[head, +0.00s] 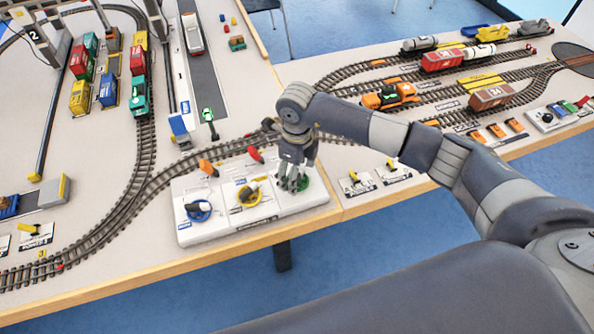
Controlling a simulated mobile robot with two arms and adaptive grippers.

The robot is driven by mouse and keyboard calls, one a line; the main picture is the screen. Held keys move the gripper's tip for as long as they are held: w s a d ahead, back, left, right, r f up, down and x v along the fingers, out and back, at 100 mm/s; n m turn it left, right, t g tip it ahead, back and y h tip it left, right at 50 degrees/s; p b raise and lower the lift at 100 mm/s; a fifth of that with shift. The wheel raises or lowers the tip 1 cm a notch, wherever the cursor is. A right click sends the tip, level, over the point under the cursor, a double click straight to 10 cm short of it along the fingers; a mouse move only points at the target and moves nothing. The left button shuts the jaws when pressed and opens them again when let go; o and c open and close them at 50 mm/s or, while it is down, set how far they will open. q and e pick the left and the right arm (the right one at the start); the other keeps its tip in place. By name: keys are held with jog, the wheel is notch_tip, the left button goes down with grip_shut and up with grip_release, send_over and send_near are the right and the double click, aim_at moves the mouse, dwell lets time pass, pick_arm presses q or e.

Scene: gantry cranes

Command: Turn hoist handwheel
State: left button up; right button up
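A white control panel (255,224) stands at the front edge of the left table. It carries a blue handwheel (198,211), a yellow handwheel (247,196) and a green handwheel (304,182) in a row; their labels are too small to read, so I cannot tell which is the hoist's. My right gripper (290,184) points down over the green wheel and hides much of it. Its fingers are at the wheel, but I cannot tell whether they grip it. My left gripper is not in view.
Crane legs, stacked containers (79,98) and a green locomotive (141,97) stand at the upper left. Wagons (490,97) fill the right table.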

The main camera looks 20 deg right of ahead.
notch_tip(320, 180, up, 12)
dwell(0.4)
jog(key=shift+f, duration=0.1)
dwell(0.8)
